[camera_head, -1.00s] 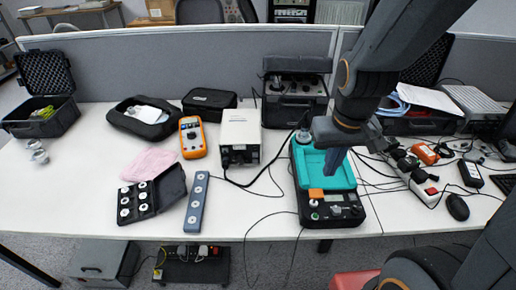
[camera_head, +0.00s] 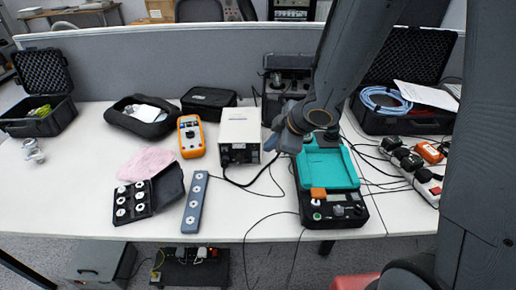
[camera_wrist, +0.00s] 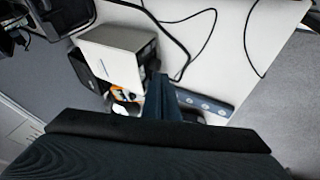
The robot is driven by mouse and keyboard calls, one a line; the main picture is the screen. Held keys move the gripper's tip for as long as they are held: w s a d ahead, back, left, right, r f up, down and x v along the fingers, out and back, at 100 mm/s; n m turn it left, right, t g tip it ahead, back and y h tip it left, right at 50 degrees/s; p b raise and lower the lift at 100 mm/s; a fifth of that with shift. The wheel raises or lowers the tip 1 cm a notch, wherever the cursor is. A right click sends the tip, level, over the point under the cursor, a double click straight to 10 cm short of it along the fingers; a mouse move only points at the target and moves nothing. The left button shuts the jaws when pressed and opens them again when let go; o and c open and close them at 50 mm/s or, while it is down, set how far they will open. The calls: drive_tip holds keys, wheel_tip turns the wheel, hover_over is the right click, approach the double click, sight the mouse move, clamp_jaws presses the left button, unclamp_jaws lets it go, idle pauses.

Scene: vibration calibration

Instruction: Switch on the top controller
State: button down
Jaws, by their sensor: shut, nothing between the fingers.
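A white box-shaped controller (camera_head: 240,128) stands upright on the table, with dark sockets and a cable on its front. It also shows in the wrist view (camera_wrist: 112,55), tilted at the upper left. My gripper (camera_head: 270,144) is shut and empty, just right of the white box's front in the head view. In the wrist view its fingers (camera_wrist: 160,92) are together and hide part of the scene beyond them. I cannot tell whether they touch the box. A teal and black device (camera_head: 330,166) with an orange button and small display sits to the right of my gripper.
A black cable runs from the white box toward the teal device. An orange multimeter (camera_head: 191,136) and a grey-blue strip (camera_head: 195,203) lie to the left. A black case (camera_head: 289,95) stands behind. A power strip (camera_head: 426,188) with plugs lies at right.

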sight(253, 148)
drive_tip(key=w+a+f, duration=0.3)
drive_tip(key=w+f, duration=0.5)
drive_tip(key=shift+w+f, duration=0.3)
drive_tip(key=shift+f, duration=0.05)
drive_tip(key=shift+w+a, duration=0.1)
drive_tip(key=shift+w, duration=0.05)
idle(0.4)
drive_tip(key=shift+r, duration=0.1)
drive_tip(key=shift+r+p, duration=0.65)
drive_tip(key=shift+p, duration=0.4)
